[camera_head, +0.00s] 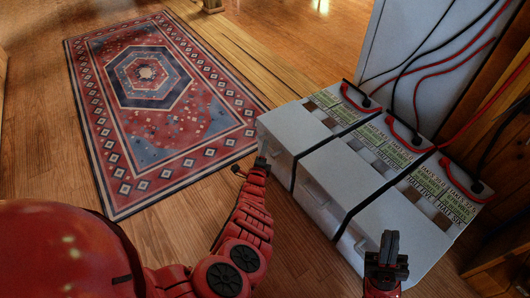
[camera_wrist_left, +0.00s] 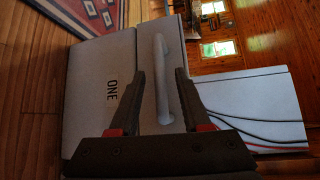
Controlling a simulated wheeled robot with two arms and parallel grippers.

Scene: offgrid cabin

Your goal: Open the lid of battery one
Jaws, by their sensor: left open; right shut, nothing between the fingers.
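Battery one (camera_head: 284,122) is the pale grey box at the far left end of the row in the head view. In the left wrist view its grey face carries the word ONE (camera_wrist_left: 112,90), beside a pale bar handle (camera_wrist_left: 162,85). My left gripper (camera_head: 250,167) is open beside the battery's left side. In the wrist view its fingers (camera_wrist_left: 160,78) point toward the battery, with the handle between them in the picture; contact cannot be told. The lid appears down. My right gripper (camera_head: 388,246) is shut and empty, in front of the near end of the row.
More grey batteries (camera_head: 395,215) adjoin battery one, with black straps between them. Red and black cables (camera_head: 410,90) run from their tops to a white cabinet (camera_head: 405,40). A red patterned rug (camera_head: 150,110) lies on the open wooden floor (camera_head: 180,235) to the left.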

